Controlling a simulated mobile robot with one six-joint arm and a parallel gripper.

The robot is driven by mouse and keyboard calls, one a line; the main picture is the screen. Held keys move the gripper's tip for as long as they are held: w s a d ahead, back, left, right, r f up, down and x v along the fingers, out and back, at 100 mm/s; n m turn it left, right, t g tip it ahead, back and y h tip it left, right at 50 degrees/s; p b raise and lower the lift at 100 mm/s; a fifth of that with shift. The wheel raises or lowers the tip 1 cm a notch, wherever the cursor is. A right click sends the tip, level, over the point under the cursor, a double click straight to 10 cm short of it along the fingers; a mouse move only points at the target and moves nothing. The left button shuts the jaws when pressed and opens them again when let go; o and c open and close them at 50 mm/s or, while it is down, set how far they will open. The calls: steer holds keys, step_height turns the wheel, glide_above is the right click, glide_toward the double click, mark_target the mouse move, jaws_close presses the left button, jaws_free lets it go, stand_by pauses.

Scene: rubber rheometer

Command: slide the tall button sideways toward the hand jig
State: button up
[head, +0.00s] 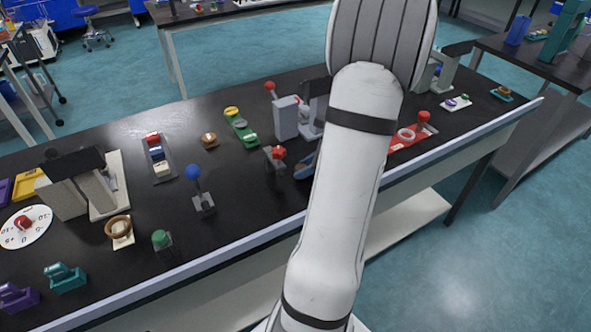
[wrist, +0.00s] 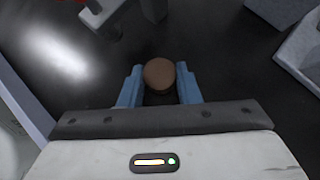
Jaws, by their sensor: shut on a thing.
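A round brown-topped button (wrist: 158,75), seen from above in the wrist view, sits between the two blue fingers of my gripper (wrist: 159,88). The fingers are shut on it, one on each side. I take it for the tall button; its lower part is hidden under its cap. In the head view my arm covers the button, and only a bit of a blue finger (head: 304,167) shows beside the arm. I cannot tell for sure which thing is the hand jig.
A grey upright block (head: 285,119) and a red-knobbed lever (head: 275,157) stand left of my arm. A red tray (head: 412,136) lies to the right. In the wrist view, grey pieces stand at the upper left (wrist: 103,14) and right (wrist: 301,48). Dark bare tabletop surrounds the button.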

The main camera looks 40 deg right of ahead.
steer(key=shift+s+d, duration=0.15)
steer(key=shift+d, duration=0.45)
steer(key=o, duration=1)
steer(key=v, duration=0.7)
steer(key=shift+s+d+r, duration=0.15)
steer(key=shift+s+r, duration=0.05)
steer(key=shift+r, duration=0.05)
